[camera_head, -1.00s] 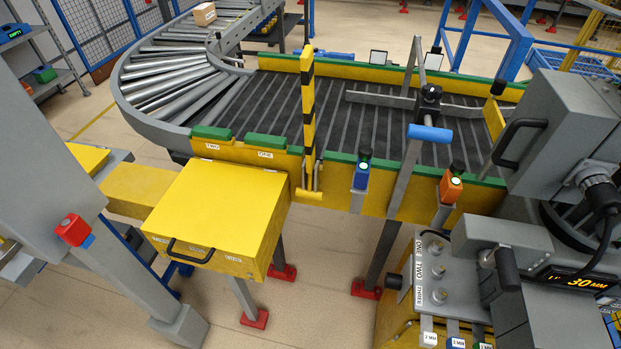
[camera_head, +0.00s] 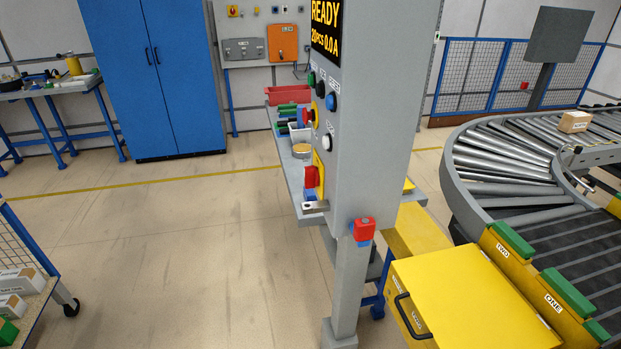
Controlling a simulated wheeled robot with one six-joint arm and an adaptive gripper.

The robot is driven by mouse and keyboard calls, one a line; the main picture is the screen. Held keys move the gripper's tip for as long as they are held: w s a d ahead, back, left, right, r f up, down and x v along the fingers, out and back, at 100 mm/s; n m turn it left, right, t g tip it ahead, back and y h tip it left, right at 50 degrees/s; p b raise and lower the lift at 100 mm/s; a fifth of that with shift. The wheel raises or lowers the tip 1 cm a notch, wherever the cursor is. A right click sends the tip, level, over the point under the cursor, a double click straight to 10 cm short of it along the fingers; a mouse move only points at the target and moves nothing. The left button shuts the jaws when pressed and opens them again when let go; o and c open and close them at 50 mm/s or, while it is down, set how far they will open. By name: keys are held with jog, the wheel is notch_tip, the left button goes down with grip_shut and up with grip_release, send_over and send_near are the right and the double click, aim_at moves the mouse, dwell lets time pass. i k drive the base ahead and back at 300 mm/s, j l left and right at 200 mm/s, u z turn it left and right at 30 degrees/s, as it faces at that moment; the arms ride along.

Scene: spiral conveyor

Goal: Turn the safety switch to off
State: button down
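A grey control column (camera_head: 370,120) stands in the middle of the head view. On its narrow left face, a red switch handle (camera_head: 312,177) sits on a yellow plate (camera_head: 319,163); I take this for the safety switch. It is seen at a steep angle, and its markings and position cannot be read. Above it are a white button (camera_head: 327,142), a blue button (camera_head: 331,102) and a display (camera_head: 325,28) reading READY. A red block (camera_head: 364,229) with a blue part below is on the column's front face. My gripper is not in view.
A yellow lidded box (camera_head: 470,295) and the curved roller conveyor (camera_head: 490,160) lie to the right. A bench with bins (camera_head: 287,96) is behind the column. A blue cabinet (camera_head: 160,75) and wall boxes (camera_head: 283,43) stand farther back. The floor left of the column is open.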

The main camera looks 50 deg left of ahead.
aim_at(312, 180)
jog(key=i+j+u, duration=0.1)
jog(key=j, duration=0.4)
jog(key=i+j+u, duration=0.1)
jog(key=i+j, duration=0.2)
jog(key=j, duration=0.2)
jog(key=i+j+u, duration=0.1)
jog(key=i+j, duration=0.15)
jog(key=j, duration=0.25)
jog(key=i+j+u, duration=0.1)
jog(key=i+j, duration=0.15)
jog(key=j, duration=0.2)
jog(key=i+j+u, duration=0.1)
jog(key=i+j, duration=0.15)
jog(key=j, duration=0.2)
